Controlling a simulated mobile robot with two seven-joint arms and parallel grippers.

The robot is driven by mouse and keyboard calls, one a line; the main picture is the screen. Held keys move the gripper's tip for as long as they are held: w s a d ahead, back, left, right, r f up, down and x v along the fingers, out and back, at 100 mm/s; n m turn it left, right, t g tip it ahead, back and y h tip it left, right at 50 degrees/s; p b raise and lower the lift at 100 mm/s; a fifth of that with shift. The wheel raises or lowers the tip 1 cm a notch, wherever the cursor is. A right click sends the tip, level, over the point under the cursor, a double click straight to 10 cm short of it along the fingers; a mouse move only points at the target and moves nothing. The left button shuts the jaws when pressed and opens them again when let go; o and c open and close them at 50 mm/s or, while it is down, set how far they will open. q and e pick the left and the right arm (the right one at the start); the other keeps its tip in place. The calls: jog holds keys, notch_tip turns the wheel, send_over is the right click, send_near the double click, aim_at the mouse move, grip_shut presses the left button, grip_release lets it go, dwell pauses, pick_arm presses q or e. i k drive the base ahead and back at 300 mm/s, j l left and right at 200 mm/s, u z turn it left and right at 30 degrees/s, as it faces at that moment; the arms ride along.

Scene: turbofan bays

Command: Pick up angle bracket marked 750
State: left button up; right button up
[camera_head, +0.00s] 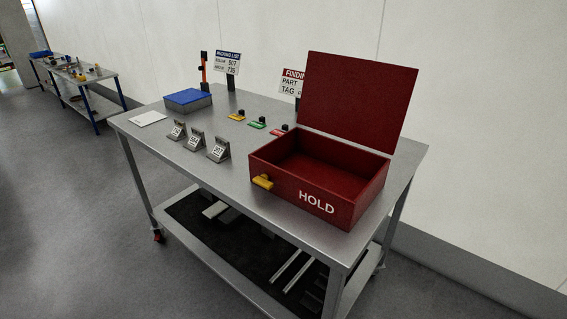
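Three small grey angle brackets stand in a slanted row on the steel table, each with a pale number label. They are the left bracket (177,131), the middle bracket (195,140) and the right bracket (218,150). The right label looks like 507. The other two labels are too small to read surely, so I cannot tell which bracket is marked 750. Neither of my grippers is in view.
An open red HOLD box (318,196) with a yellow latch stands right of the brackets, its lid (355,100) raised. A blue-lidded box (188,100), a white card (148,119), a packing list sign (227,62) and coloured tags (257,123) share the steel table (220,185).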

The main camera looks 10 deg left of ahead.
aim_at(179, 132)
jog(key=i+j+u, duration=0.1)
jog(key=j, duration=0.35)
jog(key=i+j+u, duration=0.1)
jog(key=j, duration=0.3)
jog(key=i+j+u, duration=0.1)
jog(key=i+j, duration=0.15)
jog(key=j, duration=0.2)
jog(key=i+j, duration=0.15)
jog(key=j, duration=0.25)
jog(key=i+j+u, duration=0.15)
jog(key=j, duration=0.25)
jog(key=i+j+u, duration=0.1)
jog(key=j, duration=0.25)
jog(key=i+j+u, duration=0.1)
jog(key=i+j, duration=0.25)
